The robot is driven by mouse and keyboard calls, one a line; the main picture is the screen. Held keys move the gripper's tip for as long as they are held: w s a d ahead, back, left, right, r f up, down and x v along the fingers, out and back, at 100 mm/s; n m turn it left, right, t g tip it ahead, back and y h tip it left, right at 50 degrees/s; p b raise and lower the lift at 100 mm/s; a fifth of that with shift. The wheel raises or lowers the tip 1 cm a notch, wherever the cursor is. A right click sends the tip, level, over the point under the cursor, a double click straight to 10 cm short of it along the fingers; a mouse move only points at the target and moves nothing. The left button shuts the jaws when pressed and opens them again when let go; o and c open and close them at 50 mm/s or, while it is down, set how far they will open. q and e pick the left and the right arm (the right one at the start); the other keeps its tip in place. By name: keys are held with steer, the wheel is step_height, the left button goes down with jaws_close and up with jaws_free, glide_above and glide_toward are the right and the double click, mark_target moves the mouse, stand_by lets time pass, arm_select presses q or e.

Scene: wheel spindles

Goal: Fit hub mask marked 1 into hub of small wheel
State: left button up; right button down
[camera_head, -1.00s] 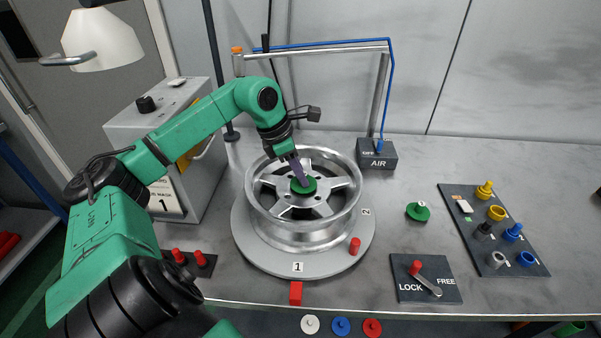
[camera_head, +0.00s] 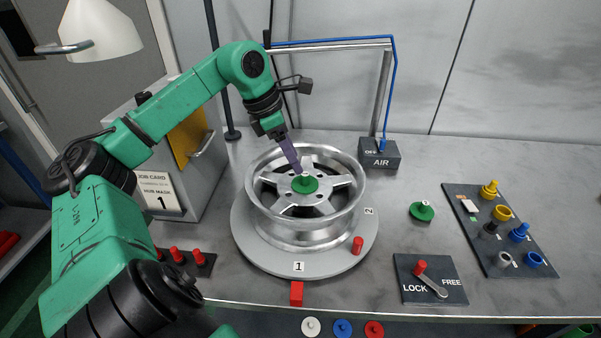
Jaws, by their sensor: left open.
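A silver spoked wheel (camera_head: 262,222) lies flat on a round grey turntable (camera_head: 245,252). A green disc-shaped hub mask (camera_head: 305,185) sits at the wheel's centre, over the hub; its mark is too small to read surely. My left gripper (camera_head: 297,170) points down just above this mask, its purple fingers open; whether the tips still touch the mask is unclear. A second green mask (camera_head: 421,212) lies on the bench right of the wheel. The job card (camera_head: 158,194) reads hub mask 1. My right gripper is not in view.
A LOCK/FREE lever plate (camera_head: 430,280) is at the front right. A dark board (camera_head: 478,238) with several coloured plugs stands at the far right. An AIR box (camera_head: 379,153) with a blue hose is behind. Red pegs (camera_head: 175,254) stand at the front left.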

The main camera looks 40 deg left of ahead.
arm_select(q)
steer(key=v, duration=0.6)
steer(key=shift+p, duration=0.35)
steer(key=shift+s, duration=0.15)
